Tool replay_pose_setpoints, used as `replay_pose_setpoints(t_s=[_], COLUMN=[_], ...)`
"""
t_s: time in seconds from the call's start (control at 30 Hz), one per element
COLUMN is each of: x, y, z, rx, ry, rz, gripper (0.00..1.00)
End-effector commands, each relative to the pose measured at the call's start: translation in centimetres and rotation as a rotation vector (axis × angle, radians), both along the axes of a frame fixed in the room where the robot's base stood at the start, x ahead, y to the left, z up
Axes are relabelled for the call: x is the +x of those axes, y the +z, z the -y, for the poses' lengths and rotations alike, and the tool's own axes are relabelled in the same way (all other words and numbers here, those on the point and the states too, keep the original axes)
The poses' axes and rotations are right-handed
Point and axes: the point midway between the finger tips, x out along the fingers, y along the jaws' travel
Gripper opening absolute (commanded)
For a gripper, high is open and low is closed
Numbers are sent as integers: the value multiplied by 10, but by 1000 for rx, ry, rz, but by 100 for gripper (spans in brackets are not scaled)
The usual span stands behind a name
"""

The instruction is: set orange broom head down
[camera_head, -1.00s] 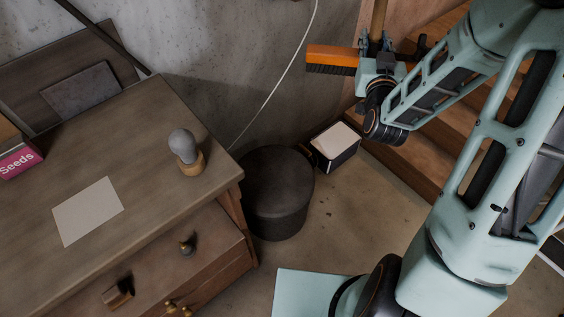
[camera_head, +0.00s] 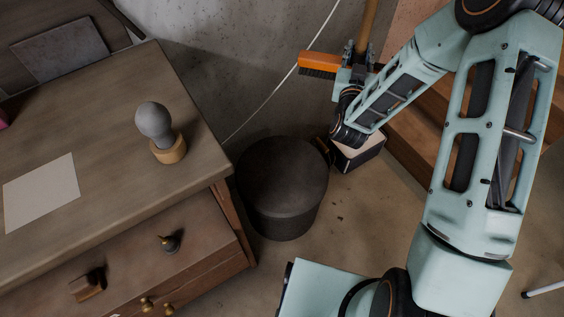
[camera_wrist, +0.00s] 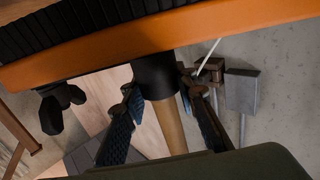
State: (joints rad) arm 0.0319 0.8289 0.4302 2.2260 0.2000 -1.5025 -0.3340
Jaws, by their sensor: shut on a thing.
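The broom has an orange head (camera_head: 318,63) with dark bristles, seen at the top centre of the head view, and a wooden handle (camera_head: 368,24) rising above it. The head is up off the floor. My gripper (camera_head: 358,58) is shut on the broom near the joint of head and handle. In the wrist view the orange head (camera_wrist: 150,42) spans the top of the picture, bristles toward the upper left. The fingers of my gripper (camera_wrist: 158,92) stand either side of the black collar (camera_wrist: 155,75) and wooden handle (camera_wrist: 169,125).
A round dark stool (camera_head: 284,168) stands on the floor below the broom, with a black box with a pale top (camera_head: 360,152) beside it. Wooden steps (camera_head: 412,138) are at the right. A dresser (camera_head: 120,130) bearing a grey bulb-shaped object (camera_head: 154,122) is at the left.

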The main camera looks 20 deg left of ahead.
Motion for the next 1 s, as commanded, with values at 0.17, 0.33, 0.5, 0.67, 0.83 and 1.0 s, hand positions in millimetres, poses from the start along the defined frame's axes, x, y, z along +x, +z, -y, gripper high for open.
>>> replay_pose_setpoints(t_s=[0.17,0.33,0.5,0.67,0.83,1.0], x=[-8,-23,-46,-71,-94,-107], y=[-79,-145,-213,-273,-318,-339], z=[-47,-86,-122,-151,-170,-178], rx=[0,0,-1,-2,-2,-2], ry=[12,16,19,20,20,19], rz=[0,0,-1,-1,2,3], gripper=[0,0,0,0,0,0])
